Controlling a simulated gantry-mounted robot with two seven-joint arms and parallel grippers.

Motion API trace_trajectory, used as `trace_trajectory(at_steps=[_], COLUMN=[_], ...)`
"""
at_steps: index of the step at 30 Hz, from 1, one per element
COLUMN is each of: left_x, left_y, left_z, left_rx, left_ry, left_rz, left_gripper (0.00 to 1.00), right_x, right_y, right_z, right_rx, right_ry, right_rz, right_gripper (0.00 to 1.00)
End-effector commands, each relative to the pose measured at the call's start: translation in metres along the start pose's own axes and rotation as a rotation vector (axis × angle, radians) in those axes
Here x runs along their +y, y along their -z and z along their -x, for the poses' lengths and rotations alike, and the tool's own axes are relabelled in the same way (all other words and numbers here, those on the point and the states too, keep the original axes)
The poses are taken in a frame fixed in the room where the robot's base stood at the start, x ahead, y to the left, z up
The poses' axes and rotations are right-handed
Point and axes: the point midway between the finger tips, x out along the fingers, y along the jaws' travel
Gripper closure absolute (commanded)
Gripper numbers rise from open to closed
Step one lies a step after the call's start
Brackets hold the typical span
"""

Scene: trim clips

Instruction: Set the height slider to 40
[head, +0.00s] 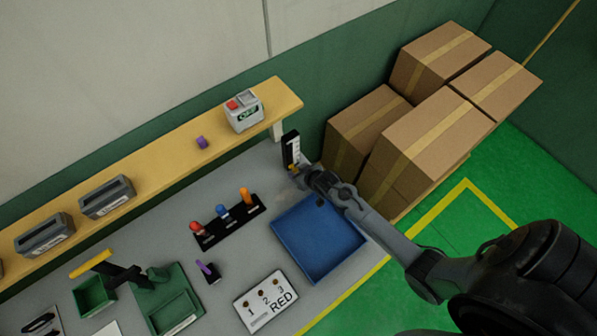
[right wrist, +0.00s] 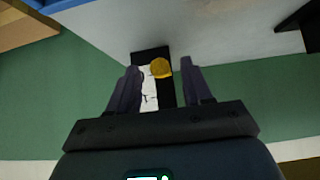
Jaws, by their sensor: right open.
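The height slider is a black upright post with a white marked scale (head: 291,147) at the back right of the grey bench. It also shows in the right wrist view, with its white scale (right wrist: 149,92) and a round yellow knob (right wrist: 160,68). My right gripper (head: 300,172) is at the lower part of the slider and hides some of it. In the right wrist view my right gripper (right wrist: 160,80) is open, with the yellow knob between its fingertips in the picture. I cannot tell whether they touch it. The scale numbers are too small to read. My left gripper is not in view.
A blue tray (head: 290,240) lies just below my right arm. Cardboard boxes (head: 430,130) stand close to the right. A wooden shelf (head: 160,160) with a grey box with a red button (head: 243,112) runs behind the bench. Coloured pegs (head: 222,212) stand left of the tray.

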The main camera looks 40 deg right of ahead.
Motion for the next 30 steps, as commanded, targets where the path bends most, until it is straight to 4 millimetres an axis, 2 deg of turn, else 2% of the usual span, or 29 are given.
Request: trace_trajectory(at_steps=[12, 21, 30], left_x=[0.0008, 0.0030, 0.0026], left_y=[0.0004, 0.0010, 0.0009], left_z=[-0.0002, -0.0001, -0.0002], left_rx=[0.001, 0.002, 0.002], left_ry=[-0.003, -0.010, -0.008], left_rz=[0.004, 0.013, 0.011], left_gripper=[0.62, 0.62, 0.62], right_x=[-0.0001, -0.0001, -0.0011], right_y=[0.0003, 0.0002, 0.0015], right_z=[-0.0045, -0.0044, -0.0049], right_rx=[0.001, 0.000, 0.000], right_ry=[0.000, 0.000, 0.001], right_rz=[0.000, 0.000, 0.001], right_gripper=[0.52, 0.98, 1.00])
